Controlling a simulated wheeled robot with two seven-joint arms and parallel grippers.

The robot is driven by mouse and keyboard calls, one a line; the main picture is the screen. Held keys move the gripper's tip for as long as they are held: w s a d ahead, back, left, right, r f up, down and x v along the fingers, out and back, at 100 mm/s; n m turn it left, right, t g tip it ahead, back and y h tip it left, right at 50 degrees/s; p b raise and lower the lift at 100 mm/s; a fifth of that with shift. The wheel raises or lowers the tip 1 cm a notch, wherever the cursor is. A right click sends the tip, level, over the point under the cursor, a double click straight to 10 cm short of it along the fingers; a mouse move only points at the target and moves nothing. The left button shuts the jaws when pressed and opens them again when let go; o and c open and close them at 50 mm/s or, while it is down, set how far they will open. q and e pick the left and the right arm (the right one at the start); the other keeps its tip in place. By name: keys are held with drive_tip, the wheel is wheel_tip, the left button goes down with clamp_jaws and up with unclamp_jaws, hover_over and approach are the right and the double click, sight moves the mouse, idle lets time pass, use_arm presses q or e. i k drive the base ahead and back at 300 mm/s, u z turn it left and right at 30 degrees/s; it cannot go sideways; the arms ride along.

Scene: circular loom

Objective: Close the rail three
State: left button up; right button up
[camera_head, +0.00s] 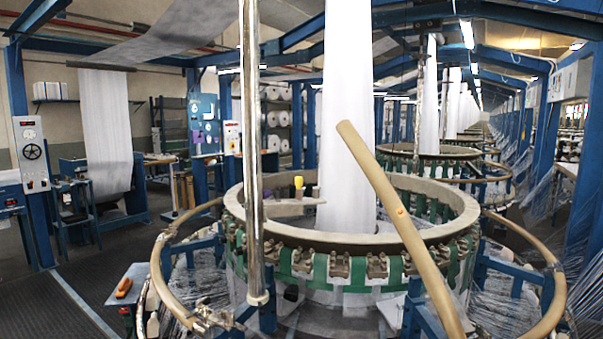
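Tan curved rails surround the circular loom (300,237). One rail (385,195) stands raised and tilted in front of the loom ring, its free upper end leaning left and its lower end running out of the bottom edge. It has a small orange spot on it. A left rail (158,262) curves low around the loom's left side. A right rail (552,275) curves low around its right side. No number shows, so I cannot tell which is rail three. Neither of my grippers is in view.
A vertical metal pole (252,150) stands in front of the loom. White fabric (348,130) rises from its centre. A small shelf with an orange-handled tool (124,287) is at lower left. Loose clear threads (505,305) hang at right. Dark floor at left (40,300) is open.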

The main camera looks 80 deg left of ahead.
sight(420, 254)
drive_tip(key=u, duration=2.2)
